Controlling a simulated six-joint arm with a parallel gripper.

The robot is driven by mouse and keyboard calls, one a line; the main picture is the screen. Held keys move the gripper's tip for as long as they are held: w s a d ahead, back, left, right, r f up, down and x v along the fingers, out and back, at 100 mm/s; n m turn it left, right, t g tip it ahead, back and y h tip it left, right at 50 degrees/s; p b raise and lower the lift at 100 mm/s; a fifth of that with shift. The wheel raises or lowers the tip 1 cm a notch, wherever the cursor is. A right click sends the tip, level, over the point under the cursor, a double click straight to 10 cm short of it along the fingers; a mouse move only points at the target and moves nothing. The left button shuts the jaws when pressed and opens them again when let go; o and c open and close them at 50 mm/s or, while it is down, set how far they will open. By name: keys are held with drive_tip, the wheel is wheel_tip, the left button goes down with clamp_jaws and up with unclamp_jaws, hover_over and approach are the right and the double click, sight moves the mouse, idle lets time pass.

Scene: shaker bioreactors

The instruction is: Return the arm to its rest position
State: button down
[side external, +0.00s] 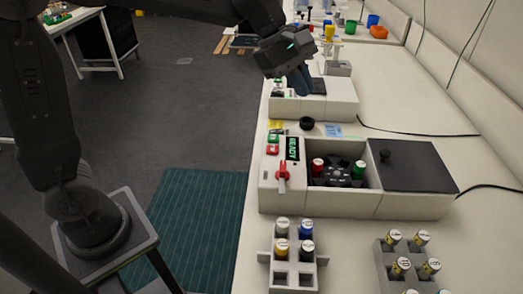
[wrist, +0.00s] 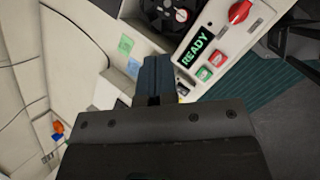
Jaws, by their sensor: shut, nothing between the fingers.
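My gripper (side external: 300,80) is shut and empty. In the side external view it hangs in the air over the rear machine (side external: 330,105) on the bench, with its fingers pointing down. In the wrist view the closed fingers (wrist: 153,75) point towards the bench top and the front machine's panel. My arm reaches over from its stand at the left. The rest position itself is not marked in either view.
The front machine (side external: 282,200) has its well open, holding red-capped (side external: 318,166) and green-capped (side external: 359,169) vials; its dark lid (side external: 412,166) is slid right. Its display reads READY (wrist: 196,47). Vial racks (side external: 265,257) stand nearer the camera. The bench's right side is mostly clear.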

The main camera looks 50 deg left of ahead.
drive_tip(key=s+a+f+m+t+y, duration=0.1)
drive_tip(key=s+a+m, duration=0.3)
drive_tip(key=s+m, duration=0.4)
drive_tip(key=s+a+f+m+t+y, duration=0.1)
drive_tip(key=s+a+m+y, duration=0.3)
drive_tip(key=s+m, duration=0.4)
drive_tip(key=s+a+f, duration=0.1)
drive_tip(key=s, duration=0.5)
drive_tip(key=shift+a+f+t+y, duration=0.15)
drive_tip(key=shift+f+t+y, duration=0.1)
drive_tip(key=shift+t+y, duration=0.05)
idle(0.5)
